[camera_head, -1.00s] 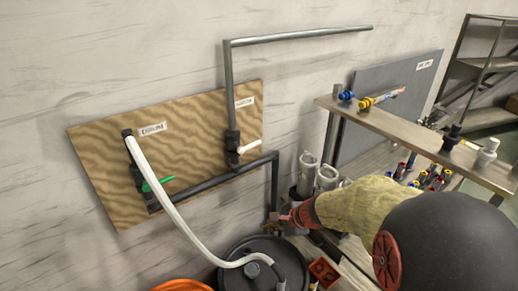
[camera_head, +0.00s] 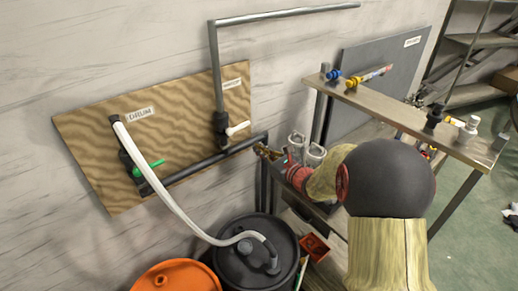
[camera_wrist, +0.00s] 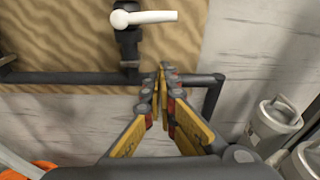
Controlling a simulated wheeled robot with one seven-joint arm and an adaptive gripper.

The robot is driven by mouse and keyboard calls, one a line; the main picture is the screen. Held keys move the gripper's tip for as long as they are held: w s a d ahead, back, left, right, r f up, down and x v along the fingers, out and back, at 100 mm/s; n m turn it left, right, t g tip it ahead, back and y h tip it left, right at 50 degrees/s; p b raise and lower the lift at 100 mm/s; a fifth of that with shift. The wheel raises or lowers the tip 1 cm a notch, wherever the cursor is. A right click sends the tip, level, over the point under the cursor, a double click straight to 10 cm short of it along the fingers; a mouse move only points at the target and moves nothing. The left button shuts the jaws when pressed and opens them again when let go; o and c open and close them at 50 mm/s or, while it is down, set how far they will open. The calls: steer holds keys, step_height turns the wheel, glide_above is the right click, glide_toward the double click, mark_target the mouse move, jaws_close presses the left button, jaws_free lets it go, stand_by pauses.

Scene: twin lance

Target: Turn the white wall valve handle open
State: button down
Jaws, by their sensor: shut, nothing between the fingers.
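The white valve handle (camera_head: 238,128) sits on a dark valve body on the wall board, below a grey vertical pipe. It points to the right, roughly level, and also shows at the top of the wrist view (camera_wrist: 150,17). My gripper (camera_head: 260,150) is to the right of and below the handle, near the bend of the black pipe. In the wrist view my gripper (camera_wrist: 163,72) has its fingertips together, with nothing between them, below the handle and apart from it. A green handle (camera_head: 148,167) is on another valve at the board's left.
The wooden board (camera_head: 85,150) carries a white hose (camera_head: 165,190) leading down to a black drum (camera_head: 235,265). An orange drum (camera_head: 175,277) stands at the front. A shelf (camera_head: 400,115) with fittings and grey canisters (camera_head: 314,155) lie right of my gripper.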

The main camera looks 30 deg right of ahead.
steer(key=x, duration=0.8)
steer(key=r, duration=0.2)
steer(key=s+r, duration=0.1)
steer(key=r, duration=0.1)
steer(key=shift+a+p, duration=0.1)
steer(key=shift+p, duration=0.2)
steer(key=shift+s, duration=0.15)
steer(key=shift+d+b, duration=0.2)
steer(key=shift+b, duration=0.2)
